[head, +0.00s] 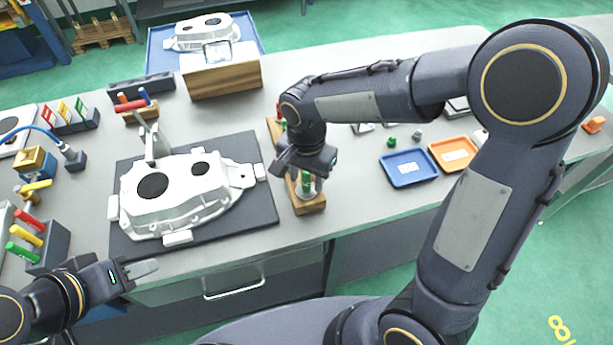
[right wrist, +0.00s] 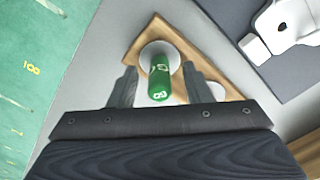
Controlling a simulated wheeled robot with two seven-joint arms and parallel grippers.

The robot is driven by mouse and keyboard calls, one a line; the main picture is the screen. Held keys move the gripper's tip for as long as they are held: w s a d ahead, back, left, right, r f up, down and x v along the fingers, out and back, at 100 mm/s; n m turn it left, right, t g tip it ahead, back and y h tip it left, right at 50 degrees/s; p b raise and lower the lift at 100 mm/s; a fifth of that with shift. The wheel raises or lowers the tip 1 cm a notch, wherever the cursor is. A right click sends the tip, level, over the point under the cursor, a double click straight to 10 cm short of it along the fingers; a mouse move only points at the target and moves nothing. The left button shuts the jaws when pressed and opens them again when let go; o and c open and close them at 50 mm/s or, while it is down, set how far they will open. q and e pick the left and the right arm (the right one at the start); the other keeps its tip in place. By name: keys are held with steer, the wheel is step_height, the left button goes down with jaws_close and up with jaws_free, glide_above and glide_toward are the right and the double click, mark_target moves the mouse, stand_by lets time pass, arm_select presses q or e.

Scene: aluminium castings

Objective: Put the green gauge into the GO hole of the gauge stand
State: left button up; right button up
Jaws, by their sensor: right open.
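The green gauge (right wrist: 160,76) stands at a white round seat on the wooden gauge stand (right wrist: 140,42); how deep it sits I cannot tell. In the head view the gauge (head: 306,182) is at the near end of the stand (head: 313,207), partly hidden by my right gripper (head: 307,172). In the right wrist view my right gripper (right wrist: 160,85) is open, one finger on each side of the gauge with gaps visible. A second white round seat (right wrist: 217,91) shows beside the right finger. My left gripper (head: 142,270) is empty at the front left.
A white casting (head: 180,205) lies on a dark mat (head: 255,207) left of the stand. A blue tray (head: 408,168) and an orange tray (head: 455,154) are to the right. A rack of coloured handles (head: 50,240) is at the left edge.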

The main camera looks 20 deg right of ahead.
step_height(320, 180, up, 7)
steer(key=shift+r, duration=0.1)
steer(key=shift+d, duration=0.1)
stand_by(0.6)
steer(key=s+d+r+n+t+y, duration=0.1)
steer(key=s+d+n+t+y, duration=0.2)
steer(key=s, duration=1.3)
steer(key=d+n+t, duration=0.2)
steer(key=d+n, duration=0.2)
steer(key=d, duration=0.2)
steer(key=shift+s+t+y, duration=0.15)
steer(key=shift+t+y, duration=0.15)
steer(key=shift+y, duration=0.1)
